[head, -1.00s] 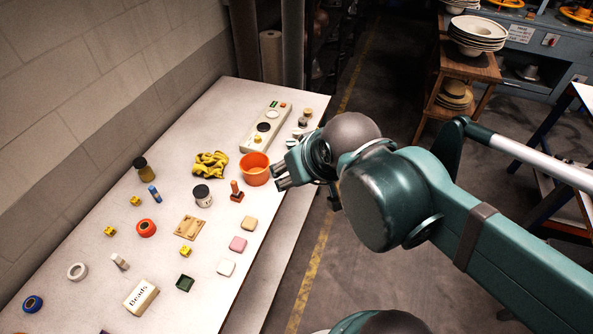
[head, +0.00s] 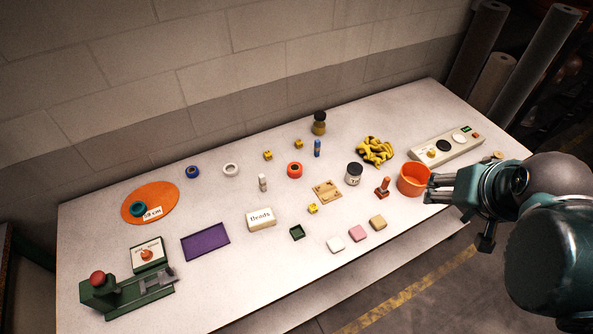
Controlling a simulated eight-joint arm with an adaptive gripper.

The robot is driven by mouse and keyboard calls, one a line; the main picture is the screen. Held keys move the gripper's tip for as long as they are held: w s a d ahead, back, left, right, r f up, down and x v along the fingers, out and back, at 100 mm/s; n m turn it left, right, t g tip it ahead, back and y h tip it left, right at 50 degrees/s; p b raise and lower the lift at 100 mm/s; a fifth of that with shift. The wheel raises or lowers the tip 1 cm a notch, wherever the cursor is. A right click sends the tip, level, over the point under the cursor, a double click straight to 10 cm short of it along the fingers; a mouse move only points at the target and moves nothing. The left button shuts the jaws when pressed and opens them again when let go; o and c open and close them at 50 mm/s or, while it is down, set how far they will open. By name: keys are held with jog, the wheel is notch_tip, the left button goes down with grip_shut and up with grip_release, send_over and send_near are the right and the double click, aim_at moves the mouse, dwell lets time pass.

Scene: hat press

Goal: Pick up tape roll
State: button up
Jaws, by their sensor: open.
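I cannot tell which one the task means. My gripper (head: 432,189) is at the table's right side, open and empty, with its fingers pointing left. Its fingertips overlap the right edge of an orange cup (head: 412,184) in the picture; I cannot tell whether they touch it. The rolls are well to the left of my gripper.
Between my gripper and the rolls stand a red stamp (head: 383,188), a dark-lidded jar (head: 354,175) and a blue stick (head: 317,148). A green press (head: 120,292) is at the front left. The table's left back corner looks clear.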

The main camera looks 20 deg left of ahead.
jog(key=w+a+g, duration=0.2)
jog(key=w+a, duration=0.7)
jog(key=w, duration=0.1)
jog(key=n+g+b, duration=0.1)
jog(key=n+g, duration=0.1)
jog(key=g, duration=0.3)
send_over(296, 167)
jog(key=f, duration=2.4)
jog(key=shift+w+d+f, duration=0.15)
jog(key=shift+d+f, duration=0.05)
jog(key=shift+f, duration=0.15)
jog(key=shift+a+f, duration=0.3)
jog(key=shift+f, duration=0.05)
jog(key=shift+f, duration=0.15)
jog(key=shift+f, duration=1.15)
jog(key=shift+f, duration=0.1)
